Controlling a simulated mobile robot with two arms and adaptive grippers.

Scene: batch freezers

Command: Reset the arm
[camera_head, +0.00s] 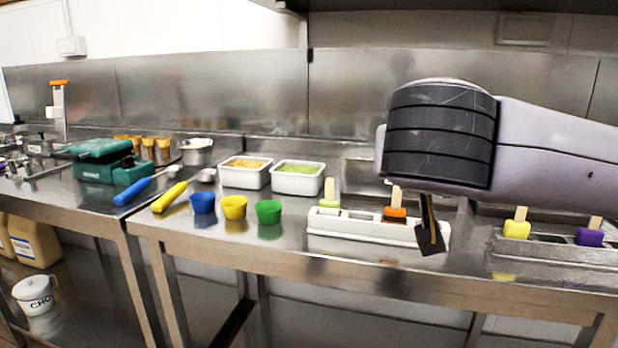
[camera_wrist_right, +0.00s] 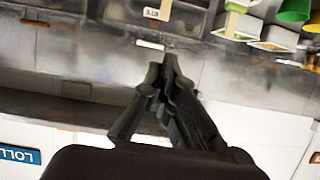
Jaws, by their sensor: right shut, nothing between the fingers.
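My right arm comes in from the right in the head view, above the steel counter (camera_head: 300,265). Its gripper (camera_head: 432,245) points down just in front of the right end of a white popsicle holder (camera_head: 340,240). In the right wrist view the two dark fingers of the gripper (camera_wrist_right: 165,62) meet at their tips with nothing between them. The holder carries popsicles with wooden sticks, one green and white (camera_head: 329,203) and one orange (camera_head: 395,212). My arm and gripper hide part of the holder's right side. My left gripper is not in view.
Blue (camera_head: 202,204), yellow (camera_head: 233,207) and green (camera_head: 269,212) cups stand left of the holder. Two white tubs (camera_head: 297,181) stand behind them. A metal mould (camera_head: 550,245) with a yellow popsicle (camera_head: 517,229) and a purple popsicle (camera_head: 590,236) is at right. A steel wall closes the back.

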